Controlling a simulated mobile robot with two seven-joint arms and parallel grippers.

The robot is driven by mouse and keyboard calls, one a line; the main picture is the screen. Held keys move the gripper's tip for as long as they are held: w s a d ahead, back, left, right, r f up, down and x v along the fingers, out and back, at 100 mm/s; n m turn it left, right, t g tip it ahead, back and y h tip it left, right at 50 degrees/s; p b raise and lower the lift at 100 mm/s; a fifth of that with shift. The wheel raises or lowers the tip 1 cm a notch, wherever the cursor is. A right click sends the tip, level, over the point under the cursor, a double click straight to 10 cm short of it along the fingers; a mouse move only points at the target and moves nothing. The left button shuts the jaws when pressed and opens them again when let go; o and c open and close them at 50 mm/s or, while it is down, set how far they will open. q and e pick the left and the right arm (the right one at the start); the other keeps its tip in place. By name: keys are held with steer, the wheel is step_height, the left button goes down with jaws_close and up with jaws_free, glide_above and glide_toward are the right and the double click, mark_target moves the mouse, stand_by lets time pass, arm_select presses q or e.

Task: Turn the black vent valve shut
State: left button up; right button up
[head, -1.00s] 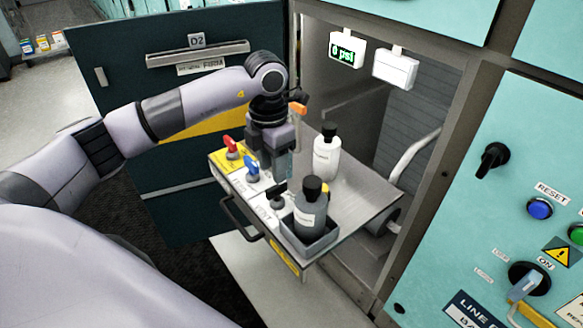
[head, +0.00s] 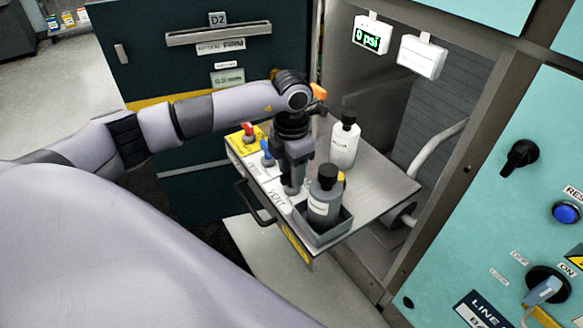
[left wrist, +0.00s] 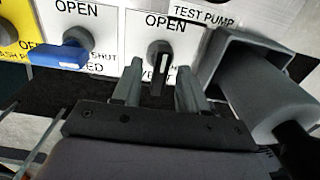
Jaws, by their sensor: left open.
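The black vent valve (left wrist: 157,50) shows in the left wrist view on a white plate (left wrist: 187,37) marked OPEN above it. Its lever points down in that view. My left gripper (left wrist: 158,88) is open, with one finger on each side of the lever and a visible gap on both sides. In the head view my left gripper (head: 292,191) points down over the VENT label area, and the valve is hidden behind it. My right gripper is not in view.
A blue valve (left wrist: 77,47) stands left of the vent valve, and a red valve (head: 248,131) stands beyond it. A grey bottle (head: 322,205) in a square holder (head: 325,238) is close on the right. A white bottle (head: 344,146) stands behind. The display (head: 368,38) reads 0 psi.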

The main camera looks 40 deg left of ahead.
arm_select(q)
jaws_close()
steer(key=shift+m, duration=0.4)
steer(key=shift+m+b, duration=0.55)
steer(key=shift+m, duration=0.45)
steer(key=m+b, duration=0.2)
steer(key=m, duration=0.4)
steer(key=m+b, duration=0.1)
steer(key=m, duration=0.3)
steer(key=shift+m, duration=0.4)
steer(key=m+b, duration=0.1)
steer(key=m, duration=0.3)
steer(key=shift+r, duration=0.1)
steer(key=shift+m, duration=0.3)
jaws_free()
